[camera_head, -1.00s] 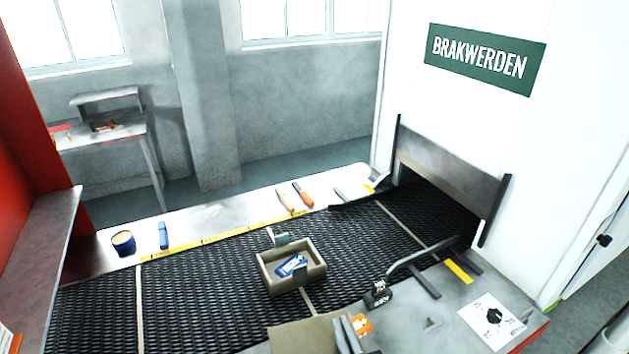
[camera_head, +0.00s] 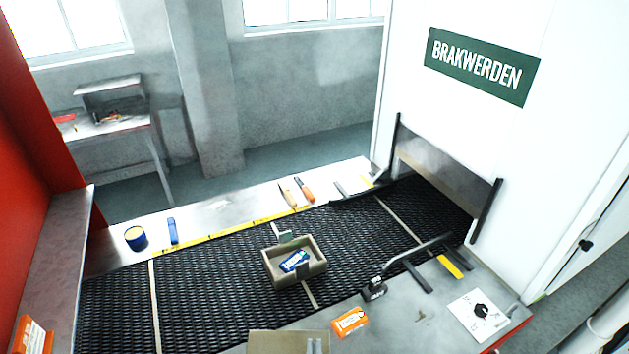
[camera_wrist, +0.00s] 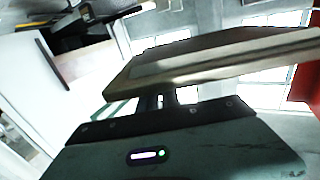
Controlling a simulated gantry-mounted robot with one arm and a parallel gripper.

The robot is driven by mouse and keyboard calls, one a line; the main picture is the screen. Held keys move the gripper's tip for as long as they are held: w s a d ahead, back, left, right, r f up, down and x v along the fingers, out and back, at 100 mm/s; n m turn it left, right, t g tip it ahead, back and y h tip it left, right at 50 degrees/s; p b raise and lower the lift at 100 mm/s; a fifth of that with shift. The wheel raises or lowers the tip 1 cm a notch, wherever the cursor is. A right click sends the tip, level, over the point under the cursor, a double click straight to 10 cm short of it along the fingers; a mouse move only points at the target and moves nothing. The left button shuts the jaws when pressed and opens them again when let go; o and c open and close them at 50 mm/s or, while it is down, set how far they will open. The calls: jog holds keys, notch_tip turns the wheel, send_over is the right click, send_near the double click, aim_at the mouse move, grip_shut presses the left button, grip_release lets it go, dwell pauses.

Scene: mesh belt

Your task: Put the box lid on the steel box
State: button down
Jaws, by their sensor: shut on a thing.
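The steel box (camera_head: 273,272) sits open on the mesh belt, with a blue and white packet (camera_head: 295,261) inside it. Upright tabs stand at its far and near sides. The box lid (camera_head: 290,343) is a flat tan plate at the bottom edge of the head view, nearer than the box and apart from it. In the wrist view the lid (camera_wrist: 210,62) is large and tilted, close in front of my gripper (camera_wrist: 168,97). My gripper is shut on the lid. Its fingertips are mostly hidden behind the lid's edge.
The mesh belt (camera_head: 205,292) has free room left of the box. An orange packet (camera_head: 350,321) and a black clamp-like part (camera_head: 374,289) are on the near metal table. A blue tin (camera_head: 136,238), a blue tool (camera_head: 173,231) and orange-handled tool (camera_head: 305,189) lie on the far ledge.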

jog(key=s+r+p, duration=0.1)
jog(key=s+r, duration=0.1)
jog(key=shift+s+r+p, duration=0.2)
jog(key=shift+r+p, duration=0.1)
jog(key=shift+p, duration=0.1)
jog(key=shift+w+d, duration=0.1)
dwell(0.3)
